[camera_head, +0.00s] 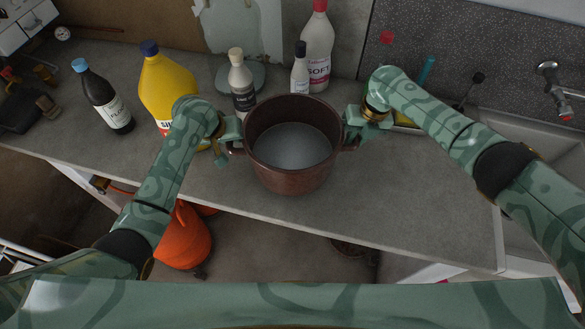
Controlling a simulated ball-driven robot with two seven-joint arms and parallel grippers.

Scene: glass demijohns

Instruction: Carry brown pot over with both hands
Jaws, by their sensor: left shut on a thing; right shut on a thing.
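The brown pot (290,179) is upright in the middle of the camera_head view, over the grey counter. Its open top shows a grey inside. My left gripper (236,143) is shut on the pot's left side, at the handle. My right gripper (350,138) is shut on the pot's right side, at the other handle. The fingertips partly hide both handles. I cannot tell whether the pot's base touches the counter.
Several bottles stand behind and left of the pot: a dark bottle (104,98), a yellow bottle (168,84), a grey bottle (242,84) and a white bottle (318,47). A sink (540,140) is at right. The counter (420,200) is clear at front right.

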